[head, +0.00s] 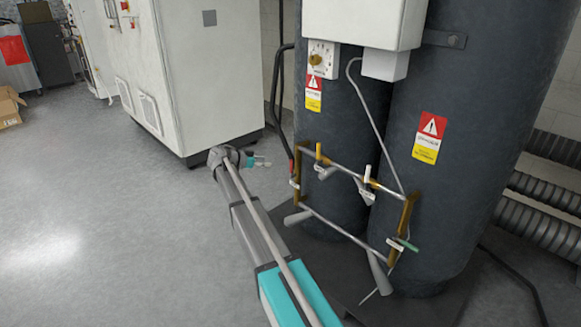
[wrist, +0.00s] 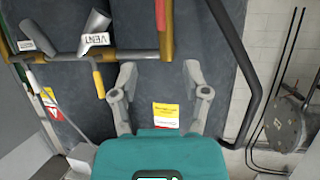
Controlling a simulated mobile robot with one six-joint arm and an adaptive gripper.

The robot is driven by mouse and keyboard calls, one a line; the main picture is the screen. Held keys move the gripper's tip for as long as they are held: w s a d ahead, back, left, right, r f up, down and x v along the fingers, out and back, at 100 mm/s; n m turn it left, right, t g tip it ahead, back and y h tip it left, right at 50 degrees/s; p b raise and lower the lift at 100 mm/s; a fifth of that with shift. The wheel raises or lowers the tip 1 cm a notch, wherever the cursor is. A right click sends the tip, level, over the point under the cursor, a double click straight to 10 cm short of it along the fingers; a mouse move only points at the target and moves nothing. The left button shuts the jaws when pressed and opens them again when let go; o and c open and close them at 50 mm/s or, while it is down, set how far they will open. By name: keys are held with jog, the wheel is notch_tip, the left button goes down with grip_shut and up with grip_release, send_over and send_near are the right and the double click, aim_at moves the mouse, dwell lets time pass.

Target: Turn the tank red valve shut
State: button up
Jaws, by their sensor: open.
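The red valve handle (wrist: 169,14) shows at the top of the wrist view, beside a brass pipe elbow. In the head view a small red part (head: 292,168) shows at the left end of the pipe frame. My gripper (wrist: 160,74) is open and empty, its two fingers spread in front of the dark tank (wrist: 140,92). The red handle lies beyond the fingertips, and I see no contact. In the head view my gripper (head: 250,161) is small and partly hidden by my arm, left of the pipe frame.
The pipe frame (head: 335,227) carries a yellow handle (head: 320,153), a green handle (head: 407,244) and hanging tags. Two dark tanks (head: 470,130) stand behind it. A white cabinet (head: 205,85) stands at the back. A black hose (wrist: 251,70) runs right of my gripper.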

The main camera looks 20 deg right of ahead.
jog(key=b, duration=0.5)
send_over(292, 176)
jog(key=f, duration=0.5)
jog(key=shift+w+f, duration=0.15)
jog(key=shift+w, duration=0.25)
grip_shut()
jog(key=shift+a, duration=0.25)
jog(key=shift+d, duration=0.35)
